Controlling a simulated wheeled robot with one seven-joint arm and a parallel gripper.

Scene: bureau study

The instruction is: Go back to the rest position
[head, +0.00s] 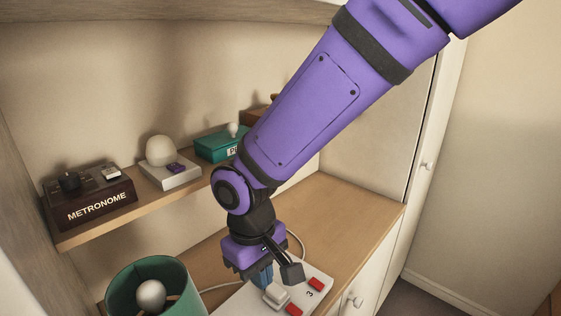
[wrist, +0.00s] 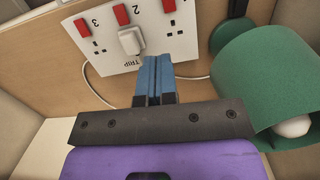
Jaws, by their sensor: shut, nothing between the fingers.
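My gripper (wrist: 153,75) is shut and empty, its two blue fingers pressed together. In the wrist view the fingertips appear in front of a white power strip (wrist: 107,52) with red switches, near a white plug (wrist: 131,41) in it. I cannot tell whether they touch. In the head view my gripper (head: 262,276) points down beside the power strip (head: 319,285), on the wooden desk. My purple arm reaches in from the upper right and hides part of the shelf and desk.
A green lamp shade (head: 150,275) with a white bulb stands left of my gripper. The shelf above holds a metronome box (head: 90,200), a white domed device (head: 165,165) and a green box (head: 217,146). White cabinet doors (head: 385,255) are at the right.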

